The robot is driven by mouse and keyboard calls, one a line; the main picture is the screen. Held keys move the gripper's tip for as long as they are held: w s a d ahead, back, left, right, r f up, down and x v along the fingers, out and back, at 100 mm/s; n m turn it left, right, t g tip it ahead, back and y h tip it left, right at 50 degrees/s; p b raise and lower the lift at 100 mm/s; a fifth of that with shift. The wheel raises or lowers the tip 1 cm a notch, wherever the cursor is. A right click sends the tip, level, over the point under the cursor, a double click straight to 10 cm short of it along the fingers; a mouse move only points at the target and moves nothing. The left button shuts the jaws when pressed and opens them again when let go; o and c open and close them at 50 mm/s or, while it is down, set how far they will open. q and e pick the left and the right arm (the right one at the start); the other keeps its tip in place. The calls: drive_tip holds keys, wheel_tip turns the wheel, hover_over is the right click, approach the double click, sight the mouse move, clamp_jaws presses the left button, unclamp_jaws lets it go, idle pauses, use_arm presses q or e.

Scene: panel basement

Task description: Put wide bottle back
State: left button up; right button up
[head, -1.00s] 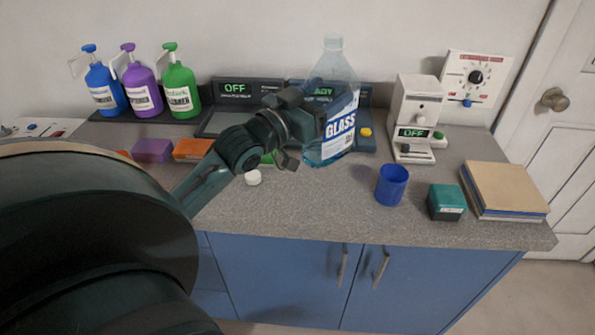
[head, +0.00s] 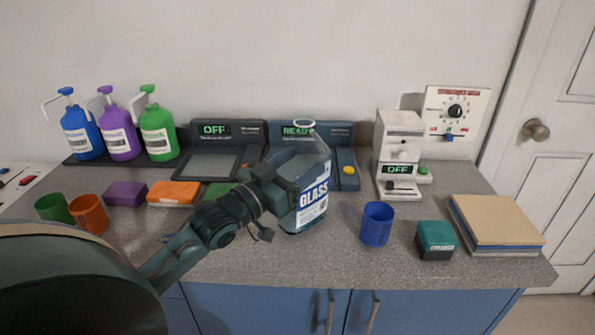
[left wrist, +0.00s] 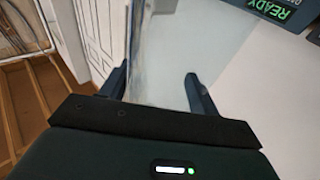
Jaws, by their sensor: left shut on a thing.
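The wide bottle (head: 313,193) is clear, with a blue and white label reading GLASS. It is upright, and an open white-rimmed mouth shows at its top. My left gripper (head: 284,190) is shut on its left side, and the arm hides part of it. In the left wrist view, the see-through bottle body (left wrist: 165,45) lies between the two fingers of the gripper (left wrist: 160,88). I cannot tell whether its base touches the counter. My right gripper is not in view.
Behind the bottle stand a device reading READY (head: 340,133) and one reading OFF (head: 215,165). A blue cup (head: 376,224), teal box (head: 436,240) and boards (head: 495,222) are right. Pump bottles (head: 120,143) stand on a dark tray at back left. Orange (head: 89,213) and green cups are front left.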

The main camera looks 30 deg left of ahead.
use_arm(q)
drive_tip(key=shift+f, duration=0.45)
drive_tip(key=o, duration=1.1)
drive_tip(key=shift+b+v, duration=0.45)
drive_tip(key=shift+v, duration=5.55)
